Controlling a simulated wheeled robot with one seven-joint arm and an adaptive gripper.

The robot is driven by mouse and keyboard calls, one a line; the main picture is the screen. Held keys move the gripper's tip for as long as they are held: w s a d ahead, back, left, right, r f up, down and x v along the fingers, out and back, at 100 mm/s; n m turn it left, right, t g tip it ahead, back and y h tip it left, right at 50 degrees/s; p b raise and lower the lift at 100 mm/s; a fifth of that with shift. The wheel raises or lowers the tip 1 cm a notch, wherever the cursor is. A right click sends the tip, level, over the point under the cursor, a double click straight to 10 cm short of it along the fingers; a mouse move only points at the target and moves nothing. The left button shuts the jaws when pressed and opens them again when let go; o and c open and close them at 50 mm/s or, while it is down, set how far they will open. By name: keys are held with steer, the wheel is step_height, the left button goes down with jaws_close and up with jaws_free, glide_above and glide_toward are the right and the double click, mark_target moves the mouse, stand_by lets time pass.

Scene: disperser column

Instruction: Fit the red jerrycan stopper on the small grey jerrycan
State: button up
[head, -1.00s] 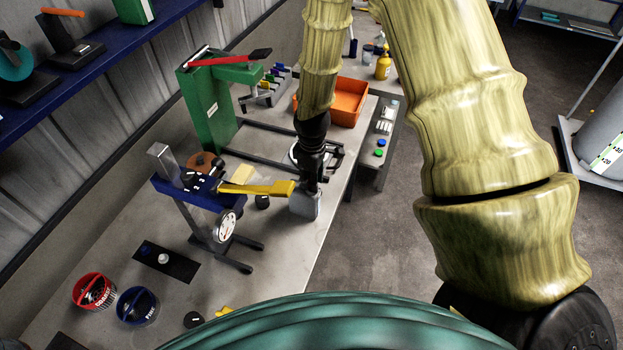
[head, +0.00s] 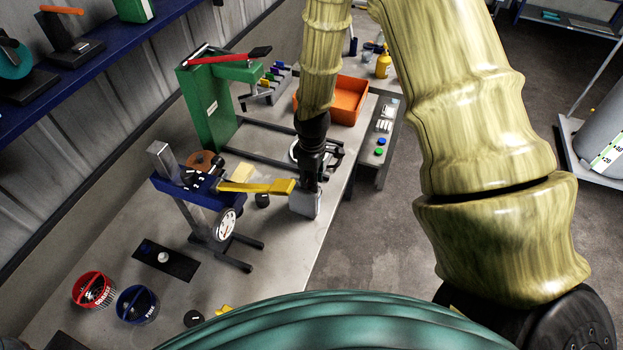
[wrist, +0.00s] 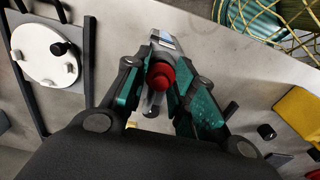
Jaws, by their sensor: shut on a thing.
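My gripper (wrist: 155,86) is shut on the red jerrycan stopper (wrist: 160,74), pointing down in the wrist view. The small grey jerrycan (wrist: 164,42) lies directly below, partly hidden by the stopper and my fingers. In the head view the jerrycan (head: 304,203) stands upright near the bench's right edge, with my gripper (head: 311,184) right above it and overlapping its top. The stopper is hidden in the head view. I cannot tell whether the stopper touches or sits on the jerrycan's neck.
A blue press with a gauge (head: 226,224) and yellow lever (head: 257,187) stands close on the left. Behind are a green column (head: 207,112), its dark base frame and an orange bin (head: 346,100).

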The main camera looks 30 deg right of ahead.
steer(key=shift+r, duration=0.35)
steer(key=o, duration=1.2)
steer(key=shift+o, duration=0.2)
steer(key=shift+r+p, duration=0.75)
steer(key=shift+r, duration=2.7)
